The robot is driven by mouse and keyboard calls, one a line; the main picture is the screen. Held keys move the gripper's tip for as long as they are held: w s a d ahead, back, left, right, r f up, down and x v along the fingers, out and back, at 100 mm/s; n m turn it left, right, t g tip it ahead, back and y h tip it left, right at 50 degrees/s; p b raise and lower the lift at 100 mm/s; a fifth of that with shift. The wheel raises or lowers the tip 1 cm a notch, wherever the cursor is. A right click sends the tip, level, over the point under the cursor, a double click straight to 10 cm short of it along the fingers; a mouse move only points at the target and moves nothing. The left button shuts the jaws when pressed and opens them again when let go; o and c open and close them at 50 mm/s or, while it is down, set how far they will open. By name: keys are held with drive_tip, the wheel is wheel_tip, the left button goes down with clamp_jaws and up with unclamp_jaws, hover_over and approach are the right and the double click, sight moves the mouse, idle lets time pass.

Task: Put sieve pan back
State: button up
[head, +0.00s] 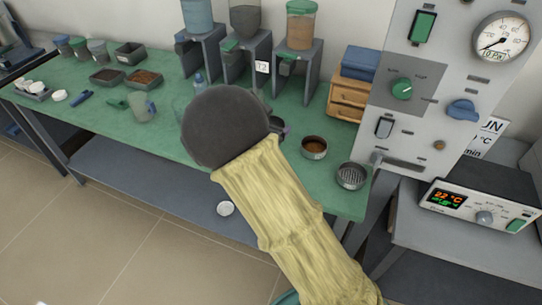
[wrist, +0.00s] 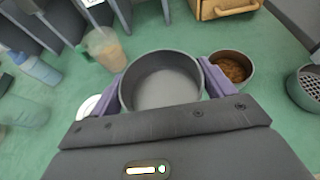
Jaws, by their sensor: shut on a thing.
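In the wrist view, the sieve pan (wrist: 162,106) is a round grey metal pan with a plain, empty floor. My gripper (wrist: 165,78) is shut on it, with one purple finger on each side of its wall. The pan looks level over the green bench; I cannot tell whether it touches the top. In the head view, my dark wrist and yellow-sleeved arm hide most of the pan and gripper. A perforated sieve (head: 351,177) stands at the bench's front right corner; it also shows at the right edge of the wrist view (wrist: 308,88).
A pan of brown material (head: 314,148) stands just right of my gripper. Hopper stands (head: 243,62), a wooden drawer box (head: 348,97) and a control panel (head: 405,90) lie behind. Cups and trays (head: 125,78) fill the bench's left.

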drive_tip(key=shift+s, duration=0.2)
wheel_tip(320, 180, down, 6)
drive_tip(key=shift+f, duration=0.1)
idle(0.3)
drive_tip(key=shift+f+b, duration=0.3)
drive_tip(key=shift+f, duration=1.55)
drive_tip(key=shift+f, duration=0.15)
drive_tip(key=o, duration=1.3)
